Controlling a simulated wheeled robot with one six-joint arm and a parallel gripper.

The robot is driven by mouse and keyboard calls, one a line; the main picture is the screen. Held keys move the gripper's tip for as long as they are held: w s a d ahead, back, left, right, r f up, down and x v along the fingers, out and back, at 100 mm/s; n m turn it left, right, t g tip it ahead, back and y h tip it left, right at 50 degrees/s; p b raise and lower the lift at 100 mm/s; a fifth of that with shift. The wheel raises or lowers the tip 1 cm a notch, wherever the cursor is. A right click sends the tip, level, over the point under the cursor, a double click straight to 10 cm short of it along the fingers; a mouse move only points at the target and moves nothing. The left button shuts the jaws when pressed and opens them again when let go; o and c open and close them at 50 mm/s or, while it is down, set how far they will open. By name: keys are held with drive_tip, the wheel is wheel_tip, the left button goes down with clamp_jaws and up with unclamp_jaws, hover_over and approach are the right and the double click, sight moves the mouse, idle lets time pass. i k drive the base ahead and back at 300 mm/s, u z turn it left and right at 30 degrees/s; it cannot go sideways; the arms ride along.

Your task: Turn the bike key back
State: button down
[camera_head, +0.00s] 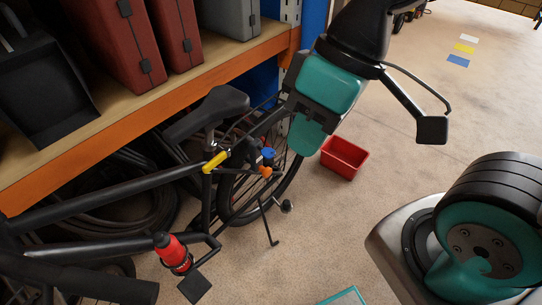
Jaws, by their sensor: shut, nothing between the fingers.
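A black bike stands by the shelf, its saddle (221,105) and rear wheel (240,197) near the picture's middle. By the rear wheel are a small blue piece (268,153) and an orange piece (265,171); I cannot tell which is the bike key or how it is turned. A yellow part (216,161) sits on the frame below the saddle. My teal and black gripper (304,135) is shut and empty, just right of these parts and over the wheel. It hides part of the wheel, and I cannot tell whether it touches anything.
A wooden shelf with an orange edge (147,112) carries red cases (118,38) above the bike. A red bin (344,158) stands on the floor right of the wheel. A red bottle (171,252) is on the bike. The floor at upper right is largely clear.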

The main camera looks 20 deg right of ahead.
sight(268, 154)
drive_tip(key=u, duration=0.8)
drive_tip(key=i, duration=0.4)
drive_tip(key=z, duration=2.15)
